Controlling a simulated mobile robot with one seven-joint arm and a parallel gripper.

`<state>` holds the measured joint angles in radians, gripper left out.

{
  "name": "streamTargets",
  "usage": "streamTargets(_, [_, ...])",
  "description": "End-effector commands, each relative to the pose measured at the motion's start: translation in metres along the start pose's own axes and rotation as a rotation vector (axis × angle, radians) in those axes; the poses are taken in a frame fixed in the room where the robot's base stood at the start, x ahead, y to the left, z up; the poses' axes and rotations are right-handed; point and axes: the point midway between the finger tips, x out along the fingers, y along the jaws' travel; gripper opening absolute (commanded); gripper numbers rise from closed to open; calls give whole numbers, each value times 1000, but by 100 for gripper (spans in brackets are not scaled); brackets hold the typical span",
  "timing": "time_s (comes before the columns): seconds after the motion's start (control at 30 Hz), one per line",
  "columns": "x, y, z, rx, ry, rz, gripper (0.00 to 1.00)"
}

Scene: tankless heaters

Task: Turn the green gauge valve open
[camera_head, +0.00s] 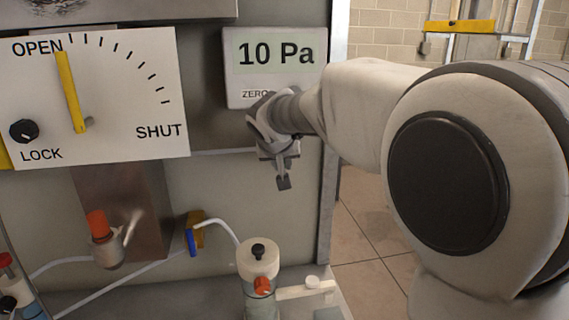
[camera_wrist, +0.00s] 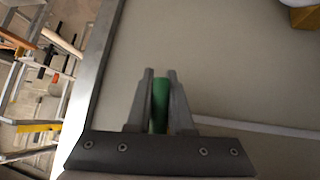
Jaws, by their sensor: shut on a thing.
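The green gauge valve (camera_wrist: 160,102) shows in the wrist view as a narrow green handle between the two fingers of my gripper (camera_wrist: 160,74). The fingers are shut on it, one on each side. In the head view my gripper (camera_head: 283,183) is in front of the grey panel, just below the white gauge display (camera_head: 275,52), which reads 10 Pa. The green valve cannot be made out in the head view, where my gripper hides that spot. How far the valve is turned cannot be told.
A white dial plate (camera_head: 115,100) with a yellow lever (camera_head: 70,88) near OPEN is at the left. Below are an orange-capped valve (camera_head: 103,238), a blue-handled valve (camera_head: 192,242) and a white canister (camera_head: 258,262). My arm fills the right side. A ladder (camera_wrist: 28,122) stands beyond the panel's edge.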

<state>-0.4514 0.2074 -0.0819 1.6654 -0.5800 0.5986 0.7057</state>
Motion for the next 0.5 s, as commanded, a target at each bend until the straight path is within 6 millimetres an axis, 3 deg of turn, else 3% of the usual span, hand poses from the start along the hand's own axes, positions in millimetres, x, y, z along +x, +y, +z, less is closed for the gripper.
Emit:
streamTargets(0.3, [0, 0, 0, 0, -1, 0, 0])
streamTargets(0.33, [0, 0, 1, 0, -1, 0, 25])
streamTargets(0.47, [0, 0, 0, 0, -1, 0, 48])
streamTargets(0.5, [0, 0, 0, 0, -1, 0, 50])
